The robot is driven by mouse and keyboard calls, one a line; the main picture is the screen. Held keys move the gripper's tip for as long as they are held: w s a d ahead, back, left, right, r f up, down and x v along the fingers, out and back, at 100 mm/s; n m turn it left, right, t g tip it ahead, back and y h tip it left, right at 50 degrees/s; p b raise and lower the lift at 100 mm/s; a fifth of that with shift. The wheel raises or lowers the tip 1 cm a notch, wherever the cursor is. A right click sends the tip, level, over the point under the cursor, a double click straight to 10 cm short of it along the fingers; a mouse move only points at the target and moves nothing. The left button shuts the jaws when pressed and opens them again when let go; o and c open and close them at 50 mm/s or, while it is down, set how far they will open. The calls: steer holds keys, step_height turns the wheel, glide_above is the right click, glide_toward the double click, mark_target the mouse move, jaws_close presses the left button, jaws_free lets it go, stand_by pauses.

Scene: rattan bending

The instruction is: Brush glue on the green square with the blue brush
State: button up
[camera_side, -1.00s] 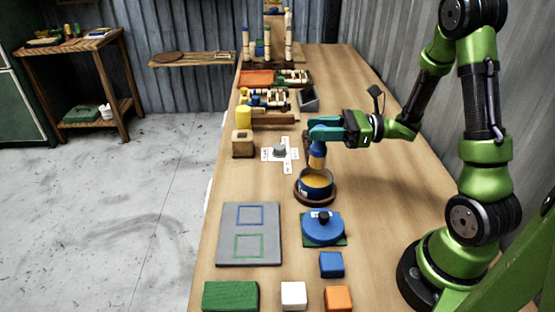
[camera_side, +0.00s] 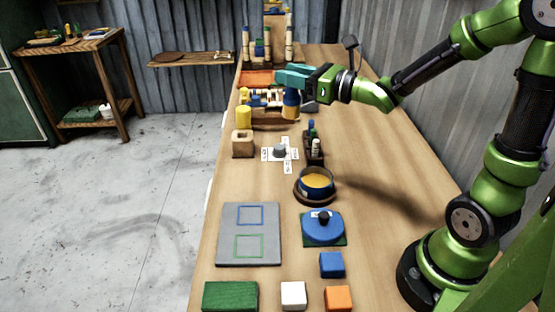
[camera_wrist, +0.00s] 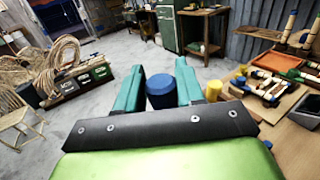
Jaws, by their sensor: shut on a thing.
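My gripper (camera_side: 292,78) is shut on the blue brush (camera_side: 290,103) and holds it upright, raised high over the back part of the table. In the wrist view the brush's round blue end (camera_wrist: 160,91) sits between the teal fingers of my gripper (camera_wrist: 160,82). The bristles are hard to make out against the things behind. The glue pot (camera_side: 317,182), with orange-yellow glue inside, stands on a round brown base nearer the camera. The green square (camera_side: 249,246) is an outline on the grey board (camera_side: 230,225), below a blue square outline.
A dark holder (camera_side: 314,150) with small upright items stands behind the glue pot. A blue round lid (camera_side: 322,227) lies right of the board. Green (camera_side: 230,296), white (camera_side: 293,295), orange (camera_side: 338,298) and blue (camera_side: 331,264) blocks lie in front.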

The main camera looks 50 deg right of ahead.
steer(key=a+r+y, duration=0.1)
steer(key=a+r, duration=0.2)
steer(key=s+a+f+n+g+y, duration=0.25)
steer(key=a+f+n+y, duration=0.2)
steer(key=a+f, duration=0.65)
steer(key=s+a+f+n+g+y, duration=0.2)
steer(key=s+a+g+y, duration=0.15)
steer(key=a, duration=0.25)
steer(key=s+a+f+n+g+y, duration=0.2)
steer(key=s+a+n+g, duration=0.1)
steer(key=s+a, duration=0.2)
steer(key=shift+f, duration=3.3)
steer(key=shift+w+d+f, duration=0.5)
steer(key=shift+w+d, duration=1.65)
steer(key=shift+w, duration=0.2)
steer(key=shift+s+a, duration=2.25)
step_height(320, 180, up, 8)
